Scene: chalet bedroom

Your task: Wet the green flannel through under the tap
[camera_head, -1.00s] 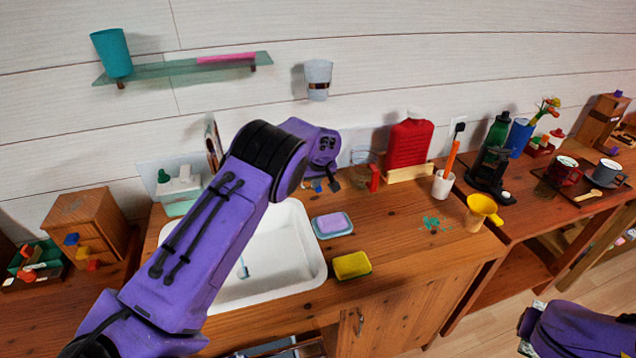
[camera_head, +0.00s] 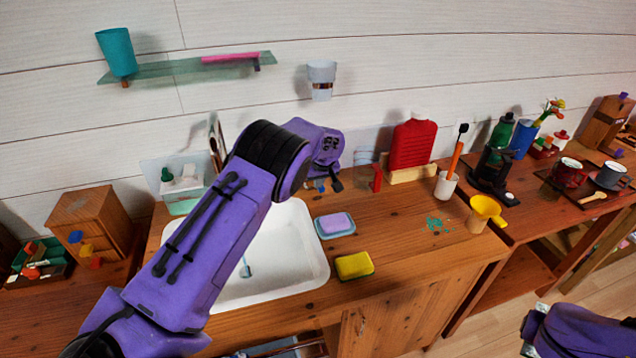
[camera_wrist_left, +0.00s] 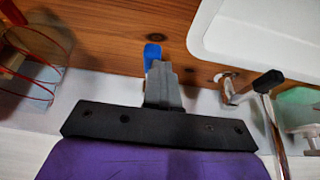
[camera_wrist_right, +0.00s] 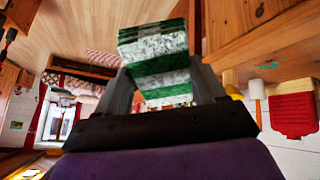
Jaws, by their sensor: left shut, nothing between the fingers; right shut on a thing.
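My right gripper (camera_wrist_right: 165,95) is shut on the green flannel (camera_wrist_right: 158,45), which shows as green and white bands in the right wrist view. In the head view the right arm is at the lower right, away from the basin, and the gripper is mostly out of view. My left gripper (camera_head: 328,182) is shut and empty behind the basin's right back corner. In the left wrist view its fingertips (camera_wrist_left: 160,72) are at a small blue piece (camera_wrist_left: 152,53); I cannot tell whether they touch. A metal tap (camera_wrist_left: 266,84) with a dark end stands beside the white basin (camera_head: 305,245).
A soap dish (camera_head: 335,226) and a yellow sponge (camera_head: 354,265) lie right of the basin. A red bottle (camera_head: 411,143), a toothbrush cup (camera_head: 446,186) and a yellow funnel (camera_head: 486,208) stand further right. My left arm hides part of the basin.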

